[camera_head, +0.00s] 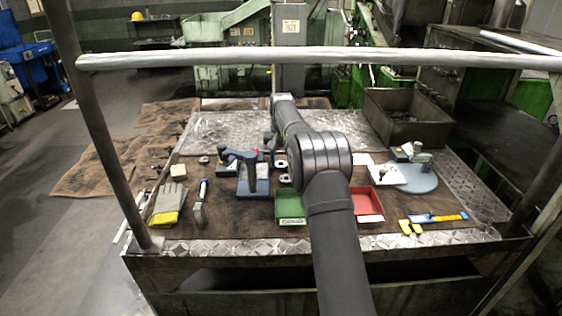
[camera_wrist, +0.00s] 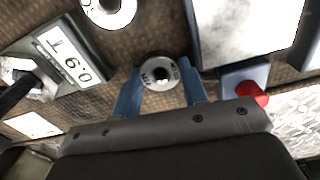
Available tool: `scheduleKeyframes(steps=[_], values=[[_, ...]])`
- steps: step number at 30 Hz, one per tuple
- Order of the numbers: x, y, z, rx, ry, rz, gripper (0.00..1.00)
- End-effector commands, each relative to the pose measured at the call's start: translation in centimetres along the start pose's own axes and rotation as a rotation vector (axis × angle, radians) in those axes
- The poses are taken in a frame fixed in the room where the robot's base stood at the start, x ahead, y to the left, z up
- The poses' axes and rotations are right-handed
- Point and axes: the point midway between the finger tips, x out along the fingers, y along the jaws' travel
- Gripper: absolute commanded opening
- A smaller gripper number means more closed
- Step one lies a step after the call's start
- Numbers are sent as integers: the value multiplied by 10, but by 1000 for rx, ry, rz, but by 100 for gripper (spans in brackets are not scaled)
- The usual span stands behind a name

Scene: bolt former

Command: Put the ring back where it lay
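The small metal ring (camera_wrist: 161,73), with dark lettering and a dark hole, sits between the two blue fingertips of my gripper (camera_wrist: 161,84) in the wrist view. The fingers appear to touch it on both sides. I cannot tell whether it rests on the brown mat or is just above it. A second, larger-looking ring (camera_wrist: 108,8) lies on the mat, cut by the top edge. In the head view my arm hides part of this area; a ring (camera_head: 284,178) shows on the mat beside it.
On the bench are a blue stand (camera_head: 252,182), green tray (camera_head: 291,222), red tray (camera_head: 368,215) and grey bin (camera_head: 430,132).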

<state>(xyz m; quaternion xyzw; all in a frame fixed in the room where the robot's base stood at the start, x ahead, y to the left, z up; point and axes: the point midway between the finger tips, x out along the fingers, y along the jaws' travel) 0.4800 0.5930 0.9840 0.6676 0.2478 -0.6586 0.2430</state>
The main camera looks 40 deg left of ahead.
Motion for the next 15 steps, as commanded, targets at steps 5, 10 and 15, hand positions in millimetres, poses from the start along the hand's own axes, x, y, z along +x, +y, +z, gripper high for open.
scheduleKeyframes(steps=[5, 10, 15], values=[[16, 1, 3, 0, -22, 4, 48], [16, 2, 3, 1, -22, 4, 48], [11, 2, 2, 1, -21, 5, 48]])
